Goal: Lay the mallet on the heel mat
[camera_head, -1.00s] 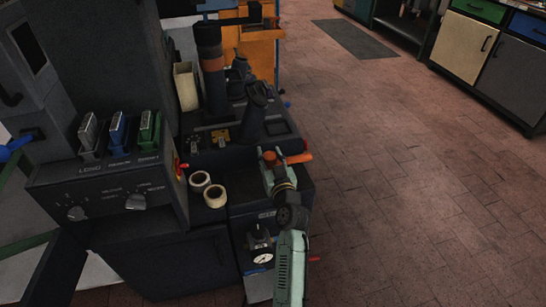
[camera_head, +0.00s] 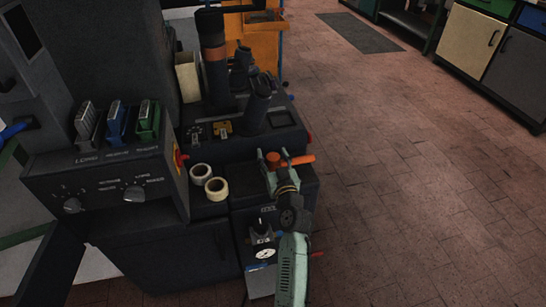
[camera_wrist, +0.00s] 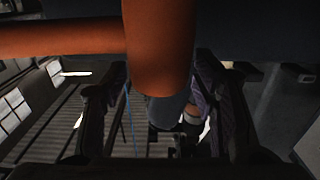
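The mallet (camera_head: 297,160) has a dark red head and an orange handle pointing right in the head view. In the wrist view the orange-brown mallet (camera_wrist: 160,50) fills the top middle, handle to the left, with dark fingers (camera_wrist: 165,105) on both sides. Below the mallet is the dark flat top of a bench unit (camera_head: 300,188). The heel mat cannot be told apart from this dark top. Whether the mallet touches the surface is unclear.
Two tape rolls (camera_head: 208,181) stand left of my gripper. Behind are a dark press with upright posts (camera_head: 257,105) and a pale bin (camera_head: 188,76). A control panel (camera_head: 110,185) is at left, a gauge (camera_head: 264,253) in front. Open floor lies right.

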